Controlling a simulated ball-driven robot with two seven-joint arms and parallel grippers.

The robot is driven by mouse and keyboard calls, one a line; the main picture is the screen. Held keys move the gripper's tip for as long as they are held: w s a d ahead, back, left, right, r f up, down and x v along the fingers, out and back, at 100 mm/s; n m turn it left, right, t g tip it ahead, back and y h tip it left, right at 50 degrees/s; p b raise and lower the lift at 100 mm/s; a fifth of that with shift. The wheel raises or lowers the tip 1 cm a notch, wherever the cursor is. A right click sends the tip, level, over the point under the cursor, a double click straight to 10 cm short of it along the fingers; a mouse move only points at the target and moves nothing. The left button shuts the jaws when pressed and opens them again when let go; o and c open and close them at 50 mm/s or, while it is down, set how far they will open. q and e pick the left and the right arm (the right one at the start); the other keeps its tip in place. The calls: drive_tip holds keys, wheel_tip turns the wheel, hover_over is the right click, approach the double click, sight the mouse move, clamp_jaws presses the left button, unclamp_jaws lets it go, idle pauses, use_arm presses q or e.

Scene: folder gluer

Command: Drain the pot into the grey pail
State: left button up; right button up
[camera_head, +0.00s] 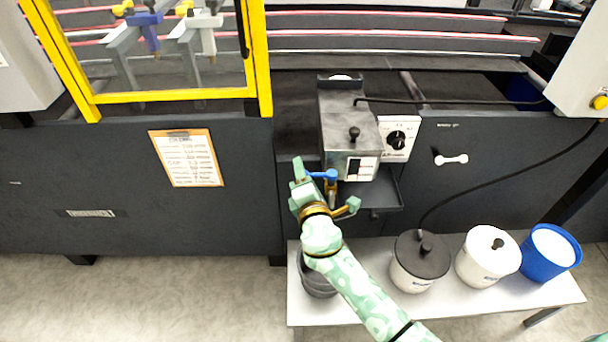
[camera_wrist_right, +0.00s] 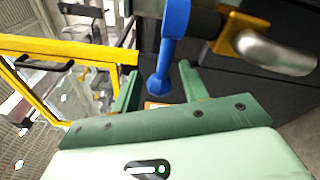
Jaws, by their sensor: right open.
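The pot (camera_head: 347,128) is a grey metal box with a black-knobbed lid, mounted on the machine front. A blue valve handle (camera_head: 324,174) sticks out at its lower front; in the wrist view the blue handle (camera_wrist_right: 172,45) hangs by a brass and steel fitting (camera_wrist_right: 262,45). My right gripper (camera_head: 326,188) is open at the valve. In the wrist view its green fingers (camera_wrist_right: 160,92) stand on either side of the handle's lower end; contact cannot be told. The grey pail (camera_head: 318,284) stands on the white bench below, partly hidden by my right arm. My left gripper is out of view.
A black drip tray (camera_head: 372,193) juts out beneath the pot. A dial box (camera_head: 398,138) sits right of it. The white bench (camera_head: 350,313) also carries a black-lidded pot (camera_head: 408,278), a white-lidded pot (camera_head: 487,262) and a blue bucket (camera_head: 545,262). A yellow-framed guard (camera_head: 263,60) stands left.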

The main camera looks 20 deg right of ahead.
clamp_jaws()
